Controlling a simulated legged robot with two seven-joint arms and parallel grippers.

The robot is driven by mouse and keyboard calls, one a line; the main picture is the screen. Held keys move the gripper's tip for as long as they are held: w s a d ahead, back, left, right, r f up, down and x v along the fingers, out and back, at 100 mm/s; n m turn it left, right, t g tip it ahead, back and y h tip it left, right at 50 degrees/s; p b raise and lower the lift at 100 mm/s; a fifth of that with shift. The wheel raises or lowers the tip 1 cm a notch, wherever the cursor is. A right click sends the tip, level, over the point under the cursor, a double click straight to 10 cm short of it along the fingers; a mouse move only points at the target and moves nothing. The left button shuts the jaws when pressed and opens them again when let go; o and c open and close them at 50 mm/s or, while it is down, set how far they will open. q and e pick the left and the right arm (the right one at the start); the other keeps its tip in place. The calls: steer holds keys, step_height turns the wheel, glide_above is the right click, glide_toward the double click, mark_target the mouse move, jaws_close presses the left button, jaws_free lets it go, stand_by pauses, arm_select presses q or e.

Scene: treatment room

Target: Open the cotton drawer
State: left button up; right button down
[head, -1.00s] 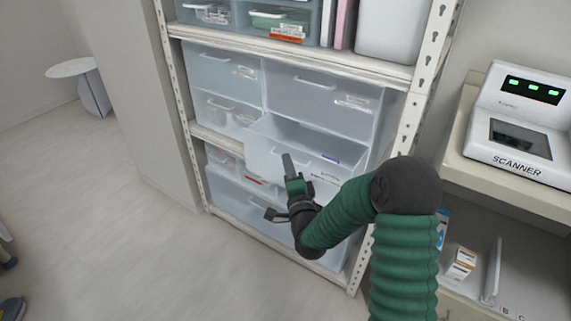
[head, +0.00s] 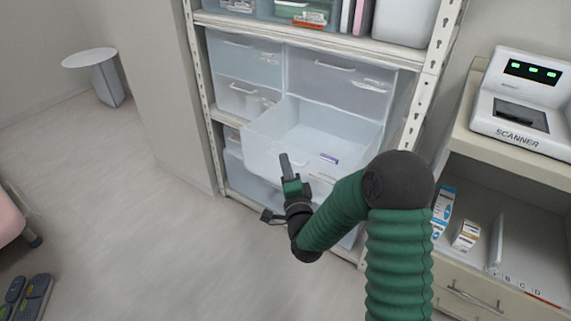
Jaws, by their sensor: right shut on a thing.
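A translucent pale drawer (head: 262,150) in the middle row of the shelf unit stands pulled well out, its inside open to view from above. My left gripper is not in view.
Closed drawers (head: 340,82) sit above and to the left, and another drawer (head: 250,178) is below. A scanner (head: 524,105) stands on a counter at right, with small boxes (head: 466,236) underneath. A round side table (head: 92,62) is at far left.

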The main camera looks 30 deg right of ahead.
steer(key=shift+s+d+f, duration=0.1)
steer(key=shift+f, duration=0.1)
steer(key=c, duration=1.5)
jaws_free()
steer(key=shift+d, duration=0.1)
steer(key=shift+c, duration=0.2)
steer(key=shift+r, duration=0.1)
